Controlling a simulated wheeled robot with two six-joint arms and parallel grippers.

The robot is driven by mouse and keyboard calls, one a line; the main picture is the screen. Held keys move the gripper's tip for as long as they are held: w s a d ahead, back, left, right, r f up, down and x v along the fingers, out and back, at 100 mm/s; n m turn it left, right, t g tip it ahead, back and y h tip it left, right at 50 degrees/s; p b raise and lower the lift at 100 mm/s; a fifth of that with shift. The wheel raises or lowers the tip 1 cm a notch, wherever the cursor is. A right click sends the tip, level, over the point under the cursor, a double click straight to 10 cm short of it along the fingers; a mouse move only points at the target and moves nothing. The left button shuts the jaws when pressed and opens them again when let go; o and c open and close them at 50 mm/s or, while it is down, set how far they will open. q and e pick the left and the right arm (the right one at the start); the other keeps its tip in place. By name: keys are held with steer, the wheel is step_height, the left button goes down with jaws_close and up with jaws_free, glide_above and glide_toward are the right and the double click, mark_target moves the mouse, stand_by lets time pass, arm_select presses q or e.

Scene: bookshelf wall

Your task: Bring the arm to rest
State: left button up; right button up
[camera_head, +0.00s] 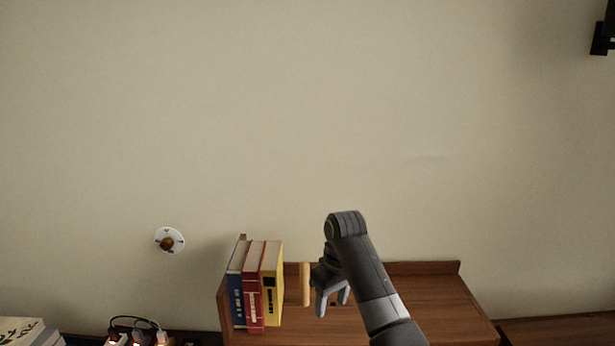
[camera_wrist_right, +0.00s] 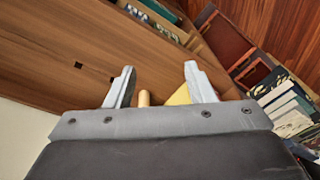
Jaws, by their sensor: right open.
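My right arm comes in from the bottom right of the head view, and its gripper (camera_head: 331,306) hangs over the wooden shelf top, fingers pointing down. The right wrist view shows the two grey fingers (camera_wrist_right: 160,70) apart, with no object clamped between them. A tan upright wooden piece (camera_head: 305,284) stands just left of the gripper. In the wrist view a tan rounded end (camera_wrist_right: 144,98) and a yellow surface (camera_wrist_right: 180,97) show near the finger bases; I cannot tell whether they touch the gripper. My left gripper is not in view.
Blue (camera_head: 236,298), red (camera_head: 252,300) and yellow (camera_head: 271,285) books stand upright on the left of the shelf top (camera_head: 440,305). Its right part is clear. A round wall fixture (camera_head: 169,240) is at left. Books (camera_wrist_right: 285,105) stand at right in the wrist view.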

steer(key=s+d+f+m+t, duration=0.2)
steer(key=s+d+f+m, duration=0.3)
steer(key=s+d+f, duration=1.3)
steer(key=s+d+r+m+t+h, duration=0.15)
steer(key=s+d, duration=0.25)
steer(key=s, duration=0.8)
steer(key=s+d+m+h, duration=0.2)
steer(key=s+d, duration=0.1)
steer(key=s, duration=1)
step_height(320, 180, down, 31)
steer(key=d+g+y+b, duration=0.1)
steer(key=d+g+b, duration=0.1)
steer(key=b, duration=0.6)
arm_select(q)
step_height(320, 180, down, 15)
steer(key=b, duration=0.6)
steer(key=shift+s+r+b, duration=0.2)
steer(key=shift+b, duration=0.1)
arm_select(e)
steer(key=s+a+f, duration=0.1)
steer(key=s+f, duration=0.6)
steer(key=f, duration=0.5)
steer(key=s+f, duration=0.7)
steer(key=f, duration=0.5)
steer(key=shift+s+a+g, duration=0.35)
steer(key=shift+g, duration=0.1)
